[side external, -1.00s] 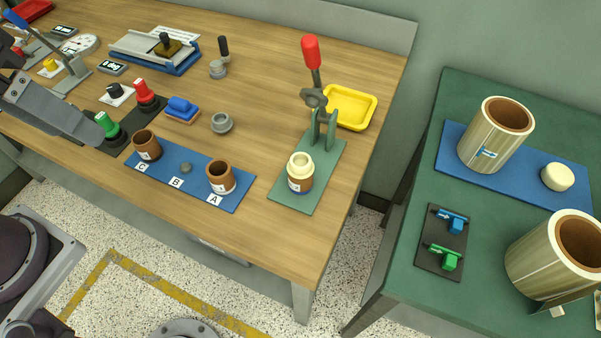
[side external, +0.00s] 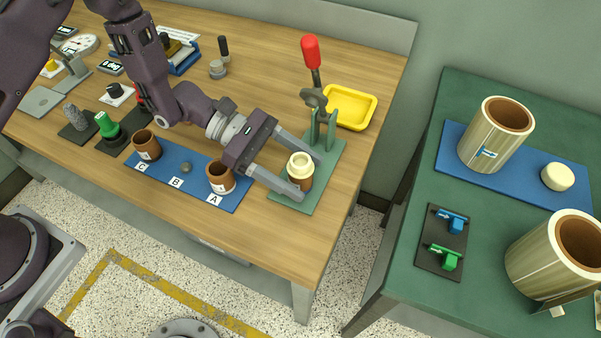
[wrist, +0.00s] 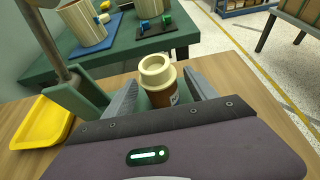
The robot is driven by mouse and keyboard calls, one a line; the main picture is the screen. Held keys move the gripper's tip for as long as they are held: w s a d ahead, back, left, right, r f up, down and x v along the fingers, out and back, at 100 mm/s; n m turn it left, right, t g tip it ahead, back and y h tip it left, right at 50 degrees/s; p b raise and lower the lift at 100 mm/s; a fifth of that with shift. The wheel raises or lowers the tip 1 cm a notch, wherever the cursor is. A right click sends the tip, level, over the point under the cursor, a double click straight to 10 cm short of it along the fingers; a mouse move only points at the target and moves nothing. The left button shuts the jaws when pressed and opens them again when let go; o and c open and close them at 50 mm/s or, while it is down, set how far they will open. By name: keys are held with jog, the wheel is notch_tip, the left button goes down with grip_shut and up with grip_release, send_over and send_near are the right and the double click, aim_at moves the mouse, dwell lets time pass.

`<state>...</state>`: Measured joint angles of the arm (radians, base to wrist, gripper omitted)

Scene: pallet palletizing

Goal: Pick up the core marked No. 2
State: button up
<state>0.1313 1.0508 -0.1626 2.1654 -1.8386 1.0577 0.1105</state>
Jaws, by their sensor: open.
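A brown core with a cream ring-shaped plug on top (side external: 301,167) stands upright on the green base of the lever press (side external: 322,165). It carries a white label whose number I cannot read. My gripper (side external: 309,178) is open, its two fingers reaching along either side of this core. The wrist view shows the core (wrist: 158,88) between the fingers, with no clear contact visible. Two more brown cores stand on the blue mat (side external: 200,180), one at A (side external: 220,178) and one at C (side external: 146,146). Their labels are too small to read.
The press's red-handled lever (side external: 311,52) rises just behind the held-open fingers. A yellow tray (side external: 350,106) lies behind it. A small grey part (side external: 186,168) sits near B. A green table (side external: 400,270) with large rolls stands to the right, across a gap.

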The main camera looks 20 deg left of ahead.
aim_at(314, 190)
jog(key=x, duration=0.3)
jog(key=shift+d+f, duration=0.1)
jog(key=shift+d, duration=0.1)
jog(key=c, duration=1.4)
jog(key=shift+c, duration=0.2)
